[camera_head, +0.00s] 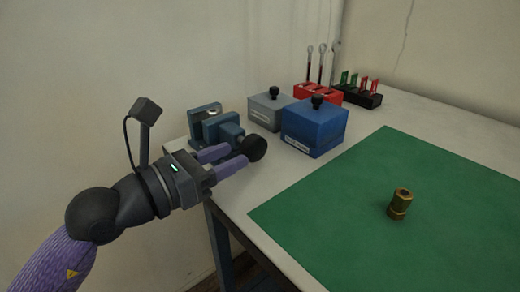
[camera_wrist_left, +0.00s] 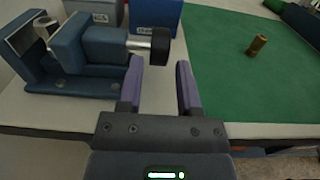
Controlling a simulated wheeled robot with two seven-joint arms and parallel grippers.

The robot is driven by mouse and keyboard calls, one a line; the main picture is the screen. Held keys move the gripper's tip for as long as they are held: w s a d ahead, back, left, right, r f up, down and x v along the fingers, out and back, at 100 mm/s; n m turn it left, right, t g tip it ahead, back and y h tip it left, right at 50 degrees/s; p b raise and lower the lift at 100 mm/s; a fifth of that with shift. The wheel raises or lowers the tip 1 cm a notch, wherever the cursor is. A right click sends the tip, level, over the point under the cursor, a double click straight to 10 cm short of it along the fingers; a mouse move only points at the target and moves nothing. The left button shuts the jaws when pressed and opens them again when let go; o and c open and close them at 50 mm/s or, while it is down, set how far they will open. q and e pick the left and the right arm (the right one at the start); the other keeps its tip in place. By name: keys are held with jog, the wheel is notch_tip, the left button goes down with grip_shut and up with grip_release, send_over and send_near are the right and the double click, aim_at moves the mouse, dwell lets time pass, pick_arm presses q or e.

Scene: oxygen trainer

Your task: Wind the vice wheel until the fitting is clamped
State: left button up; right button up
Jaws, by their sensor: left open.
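The blue vice (camera_head: 205,126) stands at the table's left corner; it also fills the upper left of the left wrist view (camera_wrist_left: 68,60). Its black wheel (camera_head: 256,148) sits on a short metal shaft facing right, and shows in the left wrist view (camera_wrist_left: 160,46). A metallic piece (camera_wrist_left: 44,28) sits in the vice's jaw gap, probably a fitting; whether both jaws touch it is unclear. My left gripper (camera_head: 234,156) is open, with its purple fingertips close to the wheel. I cannot tell whether they touch it. My right gripper is out of view.
A brass fitting (camera_head: 398,205) stands upright on the green mat (camera_head: 330,200). A grey box (camera_head: 267,110) and blue box (camera_head: 315,130) stand behind the wheel. Red (camera_head: 318,94) and black racks (camera_head: 362,98) are farther back. The mat is otherwise mostly clear.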

aim_at(244, 151)
pick_arm(q)
jog(key=b+x, duration=0.1)
jog(key=x, duration=0.4)
jog(key=shift+w+d, duration=0.15)
jog(key=shift+d, duration=0.1)
grip_shut()
